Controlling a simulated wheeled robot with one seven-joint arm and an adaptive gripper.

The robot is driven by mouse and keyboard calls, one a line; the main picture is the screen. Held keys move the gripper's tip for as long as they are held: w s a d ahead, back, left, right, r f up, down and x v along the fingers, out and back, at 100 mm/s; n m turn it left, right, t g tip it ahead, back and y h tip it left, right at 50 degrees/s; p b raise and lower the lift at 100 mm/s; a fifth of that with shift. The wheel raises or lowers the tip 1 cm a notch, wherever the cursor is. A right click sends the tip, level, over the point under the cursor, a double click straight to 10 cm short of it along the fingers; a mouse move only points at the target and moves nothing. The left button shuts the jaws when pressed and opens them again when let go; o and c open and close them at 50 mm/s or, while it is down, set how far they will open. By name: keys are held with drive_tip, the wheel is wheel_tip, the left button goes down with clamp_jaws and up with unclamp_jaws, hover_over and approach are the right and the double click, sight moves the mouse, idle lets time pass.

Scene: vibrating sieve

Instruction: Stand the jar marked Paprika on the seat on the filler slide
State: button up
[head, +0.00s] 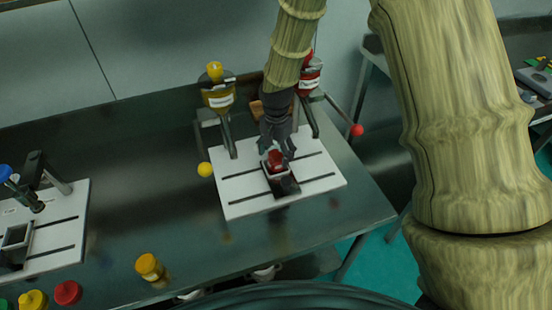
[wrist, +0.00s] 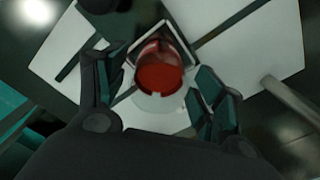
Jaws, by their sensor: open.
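A jar with a red top (head: 276,160) stands in or on the dark square seat (head: 284,187) on the white slotted plate (head: 235,194). Its label cannot be read. My gripper (head: 277,148) is low over the jar, with its fingers around the upper part. In the wrist view the red jar (wrist: 160,78) sits between my two spread fingers, and gaps show on both sides. The dark seat rim (wrist: 140,48) shows behind the jar. How fully the jar rests in the seat is hard to tell.
A yellow-topped dispenser (head: 217,95) and a red one (head: 311,75) stand behind the plate, with yellow (head: 205,169) and red (head: 356,130) lever knobs beside it. A yellow jar (head: 149,267) stands at the front. Another station (head: 60,225) is at left. Bench between is clear.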

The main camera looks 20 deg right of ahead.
wheel_tip(320, 180, up, 9)
drive_tip(key=b, duration=0.1)
idle(0.4)
